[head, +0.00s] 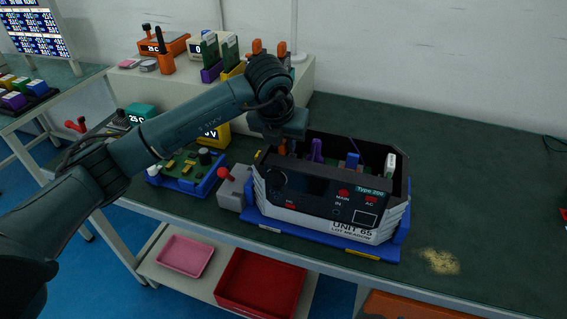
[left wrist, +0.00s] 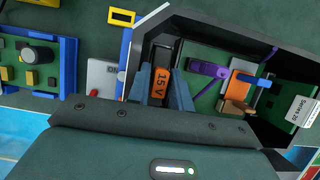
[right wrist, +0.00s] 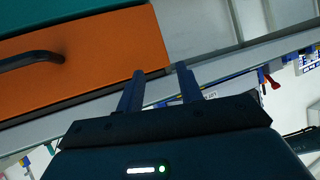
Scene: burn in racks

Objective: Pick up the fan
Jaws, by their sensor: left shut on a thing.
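My left gripper (head: 284,148) reaches down into the left end of the open-topped white and black unit (head: 365,235), labelled "UNIT 65". In the left wrist view its fingers (left wrist: 161,90) are shut on an orange module (left wrist: 162,86) marked "15 V", which sits inside the case. I cannot make out a fan for certain in any view. A round dark shape (head: 276,181) shows on the unit's front panel. My right gripper (right wrist: 160,85) is open and empty above the table's front edge, beside an orange drawer front (right wrist: 90,60).
Inside the unit are a purple part (head: 317,150), a blue part (head: 352,160) and a white-topped board (head: 390,165). A grey box with a red knob (head: 232,187) and a blue tray with a circuit board (head: 188,175) stand left.

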